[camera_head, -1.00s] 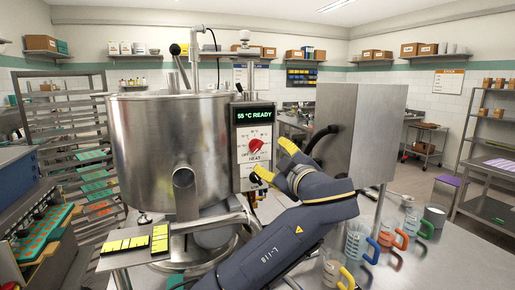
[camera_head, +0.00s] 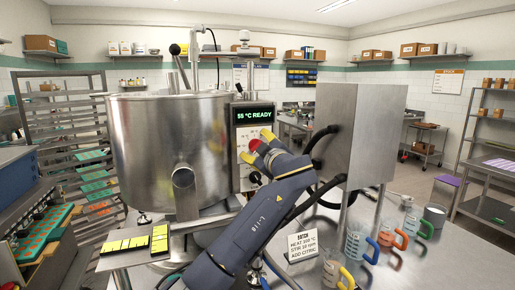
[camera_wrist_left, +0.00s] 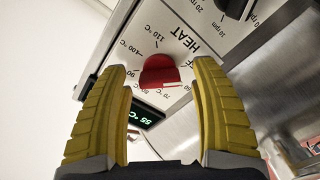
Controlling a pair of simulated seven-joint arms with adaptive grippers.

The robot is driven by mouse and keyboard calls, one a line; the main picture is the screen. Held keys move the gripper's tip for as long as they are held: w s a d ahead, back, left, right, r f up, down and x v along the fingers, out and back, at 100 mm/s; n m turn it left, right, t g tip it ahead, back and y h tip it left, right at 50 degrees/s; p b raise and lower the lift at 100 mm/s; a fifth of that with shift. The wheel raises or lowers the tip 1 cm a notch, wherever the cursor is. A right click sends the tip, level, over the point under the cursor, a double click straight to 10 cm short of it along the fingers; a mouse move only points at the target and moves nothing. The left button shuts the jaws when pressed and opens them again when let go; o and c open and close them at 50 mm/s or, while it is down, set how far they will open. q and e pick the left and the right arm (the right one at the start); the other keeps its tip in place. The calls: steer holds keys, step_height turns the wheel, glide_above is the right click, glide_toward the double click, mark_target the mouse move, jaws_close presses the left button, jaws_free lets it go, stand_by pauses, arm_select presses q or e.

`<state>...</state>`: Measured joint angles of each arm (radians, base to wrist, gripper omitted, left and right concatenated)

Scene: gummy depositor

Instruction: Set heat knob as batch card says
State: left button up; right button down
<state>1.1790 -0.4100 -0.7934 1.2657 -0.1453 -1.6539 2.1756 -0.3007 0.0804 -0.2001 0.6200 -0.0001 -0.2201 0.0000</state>
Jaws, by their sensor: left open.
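The red heat knob (camera_wrist_left: 160,72) sits on the white dial plate, with temperature marks including 100 and 110 around it. A white mark shows on its lower right edge in the wrist view. In the head view the knob (camera_head: 254,145) is partly hidden by my gripper. My left gripper (camera_head: 257,147) is open, its yellow fingers on either side of the knob. In the wrist view the left gripper (camera_wrist_left: 160,82) has gaps to the knob on both sides. The batch card (camera_head: 303,246) stands on the table and appears to read HEAT 100 °C, STIR 10 rpm, ADD CITRIC.
The display (camera_head: 254,114) reads 55 °C READY. A steel kettle (camera_head: 140,140) stands left of the panel and a steel box (camera_head: 362,130) right of it. Several jugs (camera_head: 357,240) stand at the table's right. A black stir knob (camera_wrist_left: 236,8) is near the heat dial.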

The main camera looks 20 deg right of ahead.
arm_select(q)
jaws_close()
stand_by(0.6)
